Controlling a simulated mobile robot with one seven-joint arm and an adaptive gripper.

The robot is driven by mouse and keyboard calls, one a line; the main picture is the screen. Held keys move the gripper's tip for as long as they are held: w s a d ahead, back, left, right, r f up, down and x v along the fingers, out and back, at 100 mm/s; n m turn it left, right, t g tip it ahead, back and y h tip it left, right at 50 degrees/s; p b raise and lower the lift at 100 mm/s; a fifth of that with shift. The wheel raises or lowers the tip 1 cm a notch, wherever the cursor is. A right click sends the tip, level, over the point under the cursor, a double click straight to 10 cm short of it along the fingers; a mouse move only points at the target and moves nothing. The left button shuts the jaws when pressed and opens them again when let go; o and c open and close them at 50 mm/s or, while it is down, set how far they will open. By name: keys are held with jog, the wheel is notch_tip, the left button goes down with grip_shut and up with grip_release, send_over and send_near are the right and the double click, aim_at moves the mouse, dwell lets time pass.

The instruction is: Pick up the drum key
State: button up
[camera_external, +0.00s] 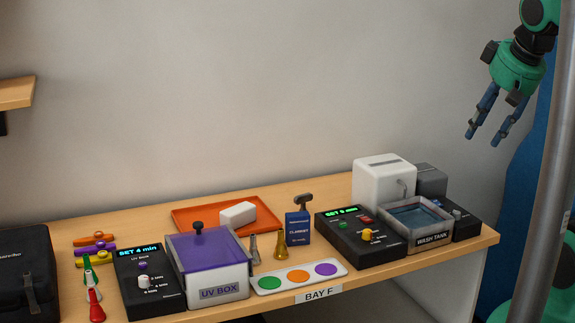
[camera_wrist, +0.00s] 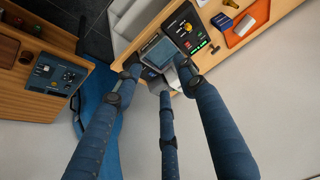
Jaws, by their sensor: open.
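A dark grey T-shaped piece, which looks like the drum key (camera_external: 304,201), shows upright at the blue reed box (camera_external: 298,229) in the external view. My gripper (camera_external: 485,139) is open and empty, high at the upper right, far above and to the right of the table. In the wrist view my gripper's fingers (camera_wrist: 160,78) are spread with nothing between them.
The black timer unit (camera_external: 345,253) and wash tank (camera_external: 431,241) stand right. A grey pole (camera_external: 552,190) stands at the right.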

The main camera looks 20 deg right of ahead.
jog(key=w+a+r+m+g+p, duration=0.15)
jog(key=w+r+m+p, duration=0.3)
jog(key=w, duration=0.95)
jog(key=m+g+y+p, duration=0.1)
jog(key=m+g+p, duration=0.3)
jog(key=m+p, duration=0.65)
send_over(305, 195)
jog(key=d, duration=0.2)
notch_tip(305, 195, down, 27)
jog(key=shift+w+a+m+b, duration=0.2)
jog(key=shift+a+m+b, duration=0.05)
jog(key=shift+m+b, duration=0.2)
jog(key=shift+s+a+f+p, duration=0.1)
jog(key=shift+a+f, duration=0.1)
jog(key=shift+f, duration=1.2)
jog(key=shift+a+f+p, duration=0.1)
jog(key=shift+a+f, duration=0.05)
jog(key=shift+f, duration=1.25)
jog(key=shift+s+a+f+p, duration=0.1)
jog(key=shift+a+f, duration=0.1)
jog(key=shift+f, duration=1.2)
